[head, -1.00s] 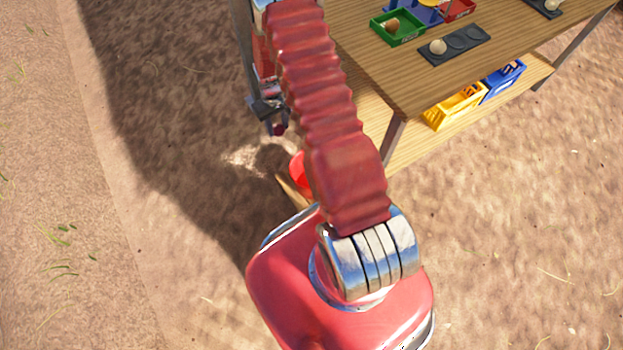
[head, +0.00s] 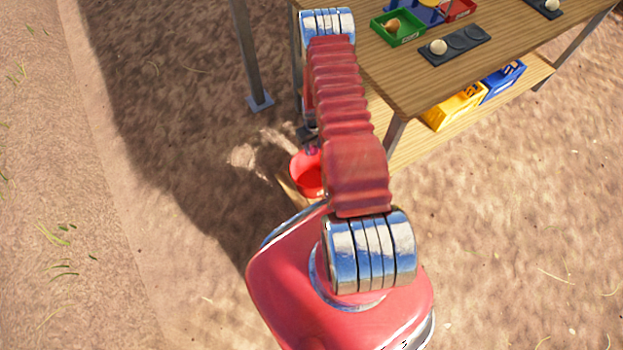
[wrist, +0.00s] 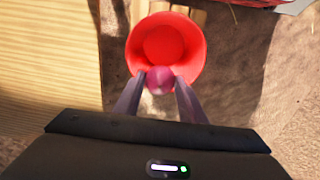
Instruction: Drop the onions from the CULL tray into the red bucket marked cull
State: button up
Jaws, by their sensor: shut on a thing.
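The red bucket (head: 307,178) stands low beside the table, partly hidden behind my arm in the head view. In the wrist view its round open mouth (wrist: 190,45) faces the camera, and no marking on it can be read. My gripper (wrist: 159,80) is shut on a purple-red onion (wrist: 159,85). In the wrist view the onion overlaps the near rim of the bucket; its height above the bucket cannot be judged exactly. A small red tray (head: 458,9) is on the table at the top edge of the head view; its label cannot be read.
The wooden table (head: 420,85) holds a green tray (head: 398,27) with a brown onion and a dark tray (head: 455,46) with a pale onion. Yellow (head: 455,106) and blue (head: 503,82) crates sit on the lower shelf. A metal post (head: 246,50) stands left of my arm.

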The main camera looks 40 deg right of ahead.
jog(key=shift+f, duration=3)
jog(key=o, duration=1.2)
jog(key=shift+c, duration=0.2)
jog(key=shift+r, duration=0.2)
jog(key=shift+r, duration=6.7)
